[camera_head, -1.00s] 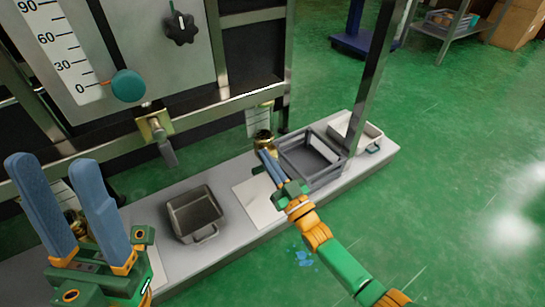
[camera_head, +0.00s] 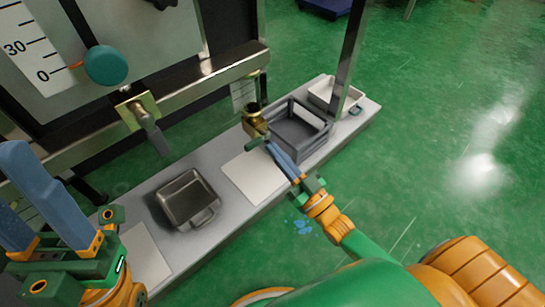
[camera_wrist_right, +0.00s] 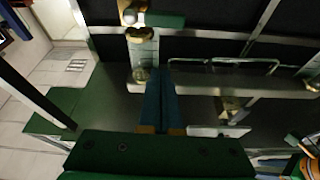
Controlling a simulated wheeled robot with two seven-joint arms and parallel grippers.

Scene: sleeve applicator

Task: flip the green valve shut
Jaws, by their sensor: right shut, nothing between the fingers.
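The green valve shows as a brass fitting (camera_head: 254,122) with a short green handle (camera_head: 256,143), low beside the machine frame. In the right wrist view its green handle (camera_wrist_right: 165,20) sticks out sideways from the fitting near the top. My right gripper (camera_head: 269,147) is shut and empty, its blue fingertips right beside the handle's end; I cannot tell whether they touch it. In the right wrist view its shut fingers (camera_wrist_right: 170,72) point toward the fitting, below the handle. My left gripper (camera_head: 15,170) is open and empty at the left edge, partly cut off.
A grey crate (camera_head: 314,143) and a white tray (camera_head: 325,92) stand behind the right gripper on the ledge. A dark metal bin (camera_head: 187,198) and a white plate (camera_head: 254,178) lie nearer. A steel post (camera_head: 351,55) rises by the crate. Green floor is free at right.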

